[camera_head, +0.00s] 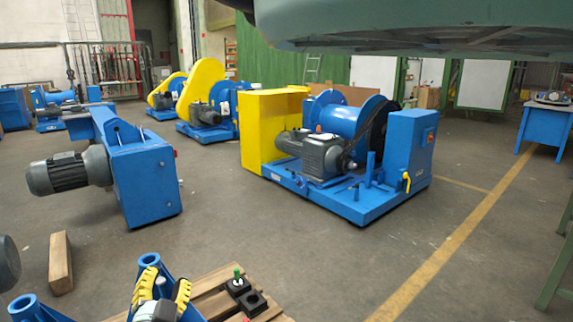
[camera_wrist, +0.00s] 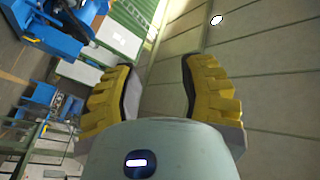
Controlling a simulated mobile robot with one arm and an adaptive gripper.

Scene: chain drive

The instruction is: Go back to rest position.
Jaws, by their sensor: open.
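My gripper (camera_head: 165,281) shows at the bottom left of the head view, with its yellow ridged fingers apart and pointing up. In the wrist view my gripper (camera_wrist: 155,72) has its two yellow fingers spread wide with nothing between them. The wrist view is rolled on its side and shows mostly roof panels behind the fingers. The gripper stands in front of a wooden pallet (camera_head: 216,279) and is clear of the blue and yellow chain-drive winch (camera_head: 395,150) farther back. Most of my arm is out of view.
A blue machine with a grey motor (camera_head: 62,174) stands at left. A wooden beam (camera_head: 61,262) lies near it. Small black blocks (camera_head: 253,302), one with a green knob, sit on the pallet. A blue table (camera_head: 545,128) is at right. Open floor lies in the middle.

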